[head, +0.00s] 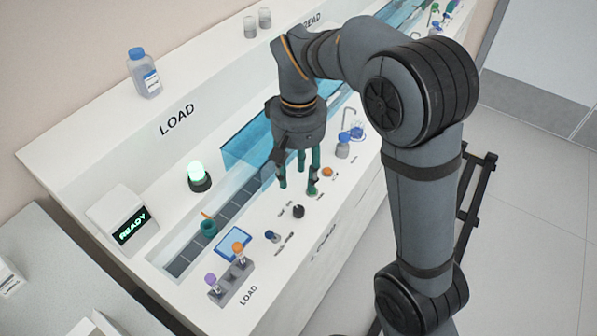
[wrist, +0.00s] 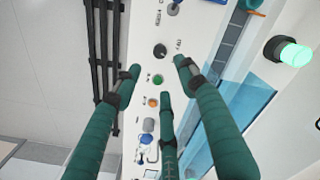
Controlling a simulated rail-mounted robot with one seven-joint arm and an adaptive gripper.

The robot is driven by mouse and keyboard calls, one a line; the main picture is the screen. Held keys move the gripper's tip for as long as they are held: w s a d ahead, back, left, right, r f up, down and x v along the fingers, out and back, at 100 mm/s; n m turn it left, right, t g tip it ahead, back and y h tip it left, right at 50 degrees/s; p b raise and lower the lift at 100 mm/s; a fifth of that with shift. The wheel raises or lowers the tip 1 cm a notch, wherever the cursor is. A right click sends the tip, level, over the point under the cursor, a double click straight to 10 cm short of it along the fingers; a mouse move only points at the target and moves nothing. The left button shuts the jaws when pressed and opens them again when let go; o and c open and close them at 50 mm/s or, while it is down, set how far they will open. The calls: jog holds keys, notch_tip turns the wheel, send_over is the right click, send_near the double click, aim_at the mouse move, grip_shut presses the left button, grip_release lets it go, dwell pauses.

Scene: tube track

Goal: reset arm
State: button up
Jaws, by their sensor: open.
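My gripper (head: 300,185) hangs from my arm over the right part of the white bench (head: 165,88), in front of the blue clear cover (head: 248,140). Its teal fingers point down. In the wrist view my gripper (wrist: 160,76) shows three fingers spread apart with nothing between them. It is open and empty. Beneath the fingers the wrist view shows a black knob (wrist: 160,50), a green button (wrist: 158,79) and an orange button (wrist: 153,102) on the bench front. I cannot tell the exact gap between the fingertips and the panel.
A rack (head: 232,284) with capped tubes stands at the front, by a blue-screened panel (head: 234,243). A lit green lamp (head: 199,176), a READY display (head: 131,226) and a blue-capped bottle (head: 145,75) are on the left. Floor on the right is mostly clear.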

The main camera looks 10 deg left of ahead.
aim_at(298, 209)
jog(key=shift+f, duration=0.1)
notch_tip(298, 209, down, 12)
jog(key=shift+r, duration=0.1)
dwell(0.5)
dwell(0.4)
